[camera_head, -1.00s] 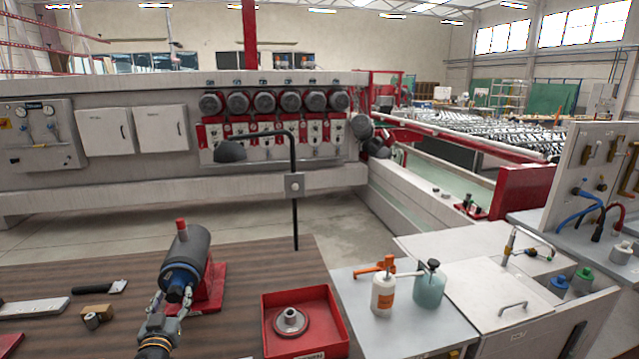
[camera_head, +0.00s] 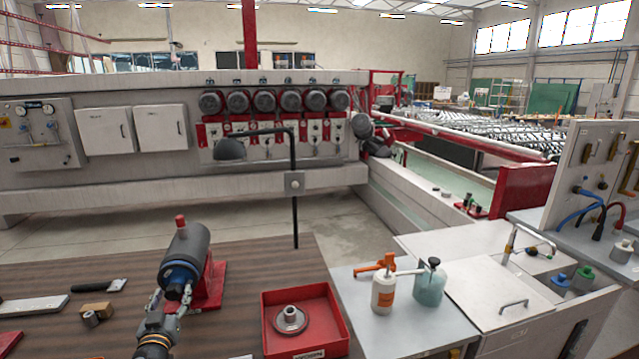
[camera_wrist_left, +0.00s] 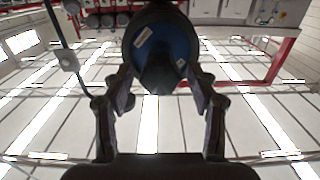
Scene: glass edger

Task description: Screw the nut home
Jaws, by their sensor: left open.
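A dark grey motor unit (camera_head: 187,245) with a red cap and a blue front ring (camera_head: 178,279) sits on a red stand on the wooden table. In the left wrist view its blue face (camera_wrist_left: 178,35) is straight ahead, with a dark nut-like piece (camera_wrist_left: 160,75) sticking out at its centre. My left gripper (camera_head: 172,298) is open in front of it; in the wrist view its fingers (camera_wrist_left: 160,95) stand on both sides of the dark piece, with gaps visible. I cannot tell how far that piece is screwed on. My right gripper is not in view.
A red tray (camera_head: 335,325) holds a flanged disc (camera_head: 290,319). Bottles (camera_head: 383,293) stand on the grey bench at right. The red stand (camera_head: 214,285) is close beside my gripper.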

